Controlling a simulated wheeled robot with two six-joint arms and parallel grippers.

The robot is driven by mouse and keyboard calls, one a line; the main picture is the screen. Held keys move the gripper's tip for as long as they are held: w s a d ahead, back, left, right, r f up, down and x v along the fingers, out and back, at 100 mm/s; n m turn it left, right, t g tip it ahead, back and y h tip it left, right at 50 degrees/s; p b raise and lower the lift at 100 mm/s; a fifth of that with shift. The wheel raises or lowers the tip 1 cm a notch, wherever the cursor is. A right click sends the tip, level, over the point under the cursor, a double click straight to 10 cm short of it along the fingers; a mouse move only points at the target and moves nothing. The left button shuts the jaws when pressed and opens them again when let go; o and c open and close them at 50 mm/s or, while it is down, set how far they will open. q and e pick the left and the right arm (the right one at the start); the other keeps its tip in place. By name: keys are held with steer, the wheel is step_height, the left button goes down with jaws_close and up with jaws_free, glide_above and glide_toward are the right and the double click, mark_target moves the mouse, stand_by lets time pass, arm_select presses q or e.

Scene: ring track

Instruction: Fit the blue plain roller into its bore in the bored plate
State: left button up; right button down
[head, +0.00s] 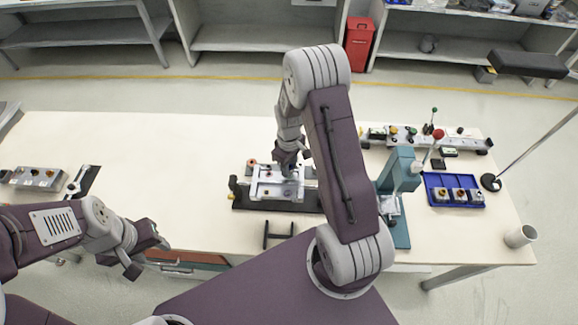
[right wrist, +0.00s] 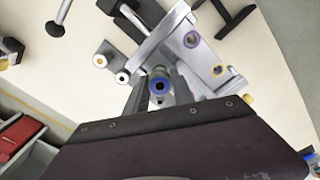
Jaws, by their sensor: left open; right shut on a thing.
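The bored plate (head: 262,190) is a light metal block on a dark base in the middle of the table. In the right wrist view the plate (right wrist: 205,55) shows one bore ringed purple and another ringed yellow-orange. My right gripper (head: 290,172) is over the plate's right part. In the right wrist view the right gripper (right wrist: 160,88) is shut on the blue roller (right wrist: 160,82), whose round blue-rimmed end faces the camera. The fingers hide its bore, and I cannot tell whether the roller touches the plate. My left gripper (head: 149,256) is open and empty by the table's front edge.
A teal press (head: 398,190) stands right of the plate. The table's left middle is clear.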

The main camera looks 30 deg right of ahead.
steer(key=shift+f, duration=0.35)
steer(key=shift+r, duration=0.1)
steer(key=shift+r, duration=0.3)
steer(key=shift+p, duration=0.4)
stand_by(1.0)
steer(key=shift+f, duration=0.4)
steer(key=shift+r, duration=0.1)
steer(key=shift+r, duration=0.3)
